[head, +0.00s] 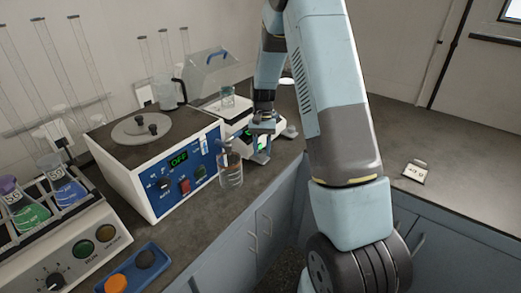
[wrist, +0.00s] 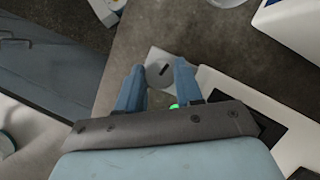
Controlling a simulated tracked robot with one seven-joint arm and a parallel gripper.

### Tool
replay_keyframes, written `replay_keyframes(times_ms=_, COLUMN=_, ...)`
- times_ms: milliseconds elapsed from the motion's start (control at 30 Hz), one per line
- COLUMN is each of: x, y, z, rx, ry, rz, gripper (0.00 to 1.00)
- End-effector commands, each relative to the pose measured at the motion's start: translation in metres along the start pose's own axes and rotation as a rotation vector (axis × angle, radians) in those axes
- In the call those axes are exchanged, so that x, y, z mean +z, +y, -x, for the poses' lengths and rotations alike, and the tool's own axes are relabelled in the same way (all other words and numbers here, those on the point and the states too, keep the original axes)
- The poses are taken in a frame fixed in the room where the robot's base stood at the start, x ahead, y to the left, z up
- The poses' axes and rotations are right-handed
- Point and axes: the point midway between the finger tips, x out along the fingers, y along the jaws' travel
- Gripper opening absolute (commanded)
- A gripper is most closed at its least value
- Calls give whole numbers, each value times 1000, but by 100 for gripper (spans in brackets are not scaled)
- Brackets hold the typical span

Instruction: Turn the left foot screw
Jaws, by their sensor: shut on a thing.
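The foot screw is a round grey disc with a dark slot (wrist: 160,74), on a pale tab at the corner of the white balance (wrist: 212,82). My gripper (wrist: 159,66) has its two blue fingers on either side of the disc, shut on it. In the head view my gripper (head: 262,148) points down at the front of the balance (head: 212,108), and the gripped screw is hidden there. Another grey foot (head: 290,132) shows right of my gripper. A small green spot (wrist: 174,106) shows between the fingers, partly hidden by my gripper.
A clear bottle (head: 231,170) stands close left of my gripper, before the blue-fronted box (head: 172,172) reading OFF. A beaker (head: 228,96) stands on the balance near a raised clear cover (head: 207,70). The counter at right (head: 440,150) is mostly clear, with a small pale item (head: 415,171).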

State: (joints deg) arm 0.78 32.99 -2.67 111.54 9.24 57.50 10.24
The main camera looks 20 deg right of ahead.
Motion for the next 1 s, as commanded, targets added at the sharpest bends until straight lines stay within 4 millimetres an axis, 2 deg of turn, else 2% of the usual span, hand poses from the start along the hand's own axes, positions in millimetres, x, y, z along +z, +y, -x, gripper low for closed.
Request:
replay_keyframes(times_ms=500, x=0, y=1, z=-1, rx=9, ry=-3, rz=16, gripper=5)
replay_keyframes(times_ms=533, x=0, y=1, z=-1, rx=9, ry=-3, rz=15, gripper=37)
replay_keyframes(times_ms=767, x=0, y=0, z=0, rx=8, ry=-1, rz=16, gripper=59)
replay_keyframes(times_ms=1000, x=0, y=-1, z=0, rx=7, ry=0, rz=18, gripper=60)
